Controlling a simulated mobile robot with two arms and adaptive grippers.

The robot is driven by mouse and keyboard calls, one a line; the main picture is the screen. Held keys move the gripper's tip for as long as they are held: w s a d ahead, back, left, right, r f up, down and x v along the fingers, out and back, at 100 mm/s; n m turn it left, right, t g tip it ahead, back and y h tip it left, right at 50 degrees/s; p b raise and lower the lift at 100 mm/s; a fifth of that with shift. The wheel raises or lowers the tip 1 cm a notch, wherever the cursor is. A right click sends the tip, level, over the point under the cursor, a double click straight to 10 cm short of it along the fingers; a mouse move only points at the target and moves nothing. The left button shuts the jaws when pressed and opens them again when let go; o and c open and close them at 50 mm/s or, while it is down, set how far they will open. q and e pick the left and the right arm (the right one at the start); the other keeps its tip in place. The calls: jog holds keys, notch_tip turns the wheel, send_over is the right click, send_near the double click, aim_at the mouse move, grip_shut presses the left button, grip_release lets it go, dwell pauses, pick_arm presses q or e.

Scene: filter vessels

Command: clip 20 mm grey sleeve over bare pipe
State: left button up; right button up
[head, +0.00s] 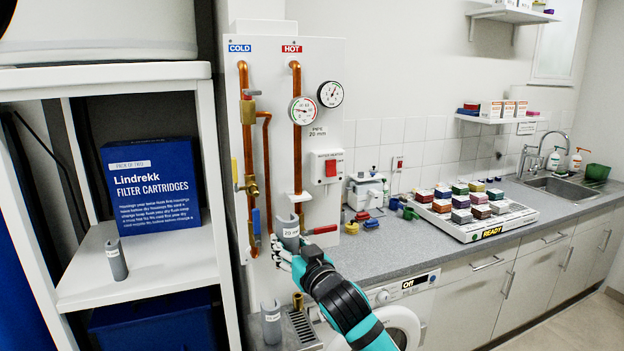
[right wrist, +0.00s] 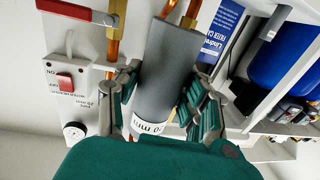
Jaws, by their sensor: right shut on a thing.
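A grey sleeve (head: 288,229) with a white label is in my right gripper (head: 283,252) in front of the pipe board, low on the hot side. In the right wrist view the sleeve (right wrist: 166,75) stands between the two fingers of my right gripper (right wrist: 162,100), which is shut on it; its label appears to read 20 mm. The copper hot pipe (head: 297,150) runs down the board above the sleeve. Copper also shows behind the sleeve's upper end in the wrist view; I cannot tell whether the sleeve touches or surrounds it. My left gripper is not in view.
Other grey sleeves stand on the white shelf (head: 116,260) and beside the drip tray (head: 271,323). A red lever (head: 322,229) and a blue lever (head: 256,222) flank the held sleeve. Gauges (head: 302,111) and a switch box (head: 328,168) sit higher. The counter (head: 400,250) lies right.

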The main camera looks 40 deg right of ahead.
jog(key=m+h, duration=0.1)
jog(key=h, duration=0.1)
send_near(299, 173)
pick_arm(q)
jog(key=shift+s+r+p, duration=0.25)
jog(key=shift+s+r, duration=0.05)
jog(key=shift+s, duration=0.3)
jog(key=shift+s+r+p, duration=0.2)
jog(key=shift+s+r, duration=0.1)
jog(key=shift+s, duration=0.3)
pick_arm(e)
jog(key=shift+w+d+r, duration=0.1)
jog(key=shift+w, duration=0.15)
jog(key=shift+p+x, duration=0.85)
jog(key=shift+x, duration=1.3)
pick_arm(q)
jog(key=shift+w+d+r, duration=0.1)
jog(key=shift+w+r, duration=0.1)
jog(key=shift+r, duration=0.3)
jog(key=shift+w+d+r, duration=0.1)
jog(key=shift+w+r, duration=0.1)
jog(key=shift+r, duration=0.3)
pick_arm(e)
jog(key=shift+w+d, duration=0.15)
jog(key=shift+w, duration=0.55)
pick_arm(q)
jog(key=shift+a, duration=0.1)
